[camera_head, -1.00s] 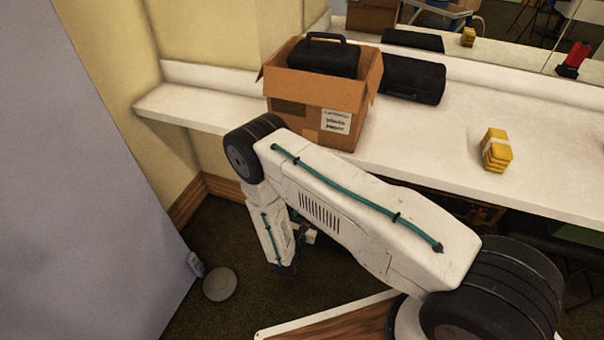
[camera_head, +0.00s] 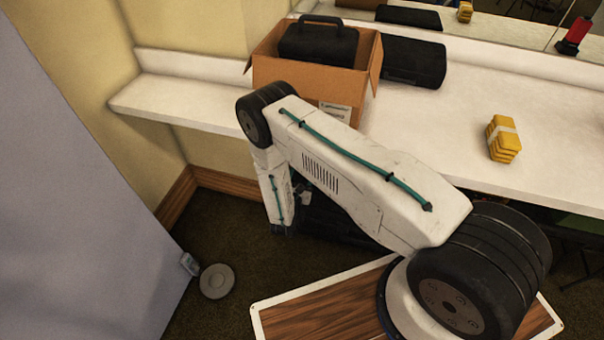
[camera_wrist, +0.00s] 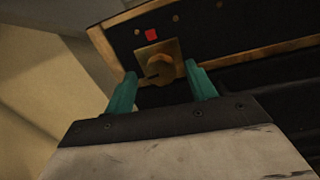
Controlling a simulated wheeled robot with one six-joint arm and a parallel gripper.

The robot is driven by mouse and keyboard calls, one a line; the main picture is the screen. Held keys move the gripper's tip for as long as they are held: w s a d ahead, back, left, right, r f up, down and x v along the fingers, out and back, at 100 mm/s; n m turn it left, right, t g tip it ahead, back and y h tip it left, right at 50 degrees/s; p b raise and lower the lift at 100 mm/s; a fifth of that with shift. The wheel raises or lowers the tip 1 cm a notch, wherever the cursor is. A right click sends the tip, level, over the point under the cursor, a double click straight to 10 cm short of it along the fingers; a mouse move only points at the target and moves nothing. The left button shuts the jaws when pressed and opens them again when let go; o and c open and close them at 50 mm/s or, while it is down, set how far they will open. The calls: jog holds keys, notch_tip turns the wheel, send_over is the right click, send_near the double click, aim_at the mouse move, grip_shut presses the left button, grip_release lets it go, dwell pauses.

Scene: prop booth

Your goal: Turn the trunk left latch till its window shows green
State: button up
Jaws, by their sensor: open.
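In the wrist view, the black trunk (camera_wrist: 205,45) has a brass-coloured edge strip and a brass latch with a round knob (camera_wrist: 160,67) on a square plate. The small window (camera_wrist: 152,35) above the plate shows red. My gripper (camera_wrist: 161,78) is open, its two teal fingers on either side of the knob in the picture. I cannot tell whether they touch it. In the head view my arm hides most of the gripper, and a dark shape (camera_head: 335,222) below the counter is too covered to identify surely.
A white counter (camera_head: 450,130) runs along the wall above. It holds a cardboard box (camera_head: 290,77) with a black case (camera_head: 318,45), another black case (camera_head: 412,62) and a yellow bundle (camera_head: 503,139). A grey panel (camera_head: 70,200) stands left. A grey disc (camera_head: 217,281) lies on the floor.

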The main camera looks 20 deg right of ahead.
jog(key=shift+w+d, duration=0.25)
jog(key=shift+w, duration=0.05)
jog(key=c, duration=1)
jog(key=shift+n, duration=0.3)
jog(key=shift+a+n+g, duration=0.1)
jog(key=shift+n+g, duration=0.2)
jog(key=shift+n, duration=7.5)
